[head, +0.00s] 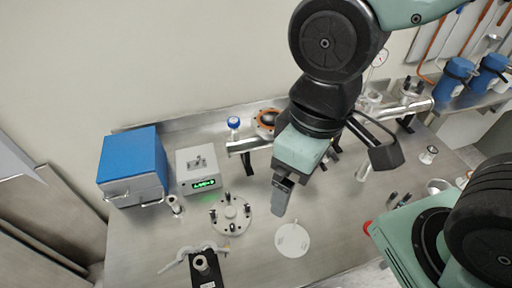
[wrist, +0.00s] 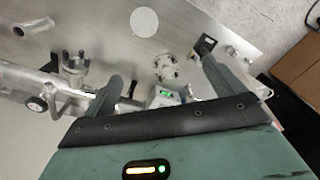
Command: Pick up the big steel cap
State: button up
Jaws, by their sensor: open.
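A flat, pale round disc (head: 292,240) lies on the steel bench near its front edge. It looks like the big steel cap, though I cannot be sure. It also shows at the top of the wrist view (wrist: 144,22), beyond my fingertips. My gripper (wrist: 162,78) is open and empty, its fingers wide apart, and it hangs over the bench. In the head view one finger points down, up and left of the disc's far side, touching nothing visible. The other finger is mostly hidden behind the gripper body.
A round flange with upright studs (head: 230,215) stands left of the disc. A grey box with a green display (head: 197,170) and a blue-topped box (head: 134,165) are farther left. A dark clamp-like fixture (head: 205,268) is at the front. Metal piping (head: 405,107) runs behind my arm.

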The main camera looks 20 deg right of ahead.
aim_at(233, 210)
jog(key=k+j+z, duration=0.1)
jog(key=k+j, duration=0.25)
jog(key=k, duration=0.2)
jog(key=k+j+z, duration=0.1)
jog(key=j, duration=0.95)
jog(key=i+j+z, duration=0.1)
jog(key=j, duration=0.25)
jog(key=i+j, duration=0.15)
jog(key=j, duration=0.2)
jog(key=z, duration=0.05)
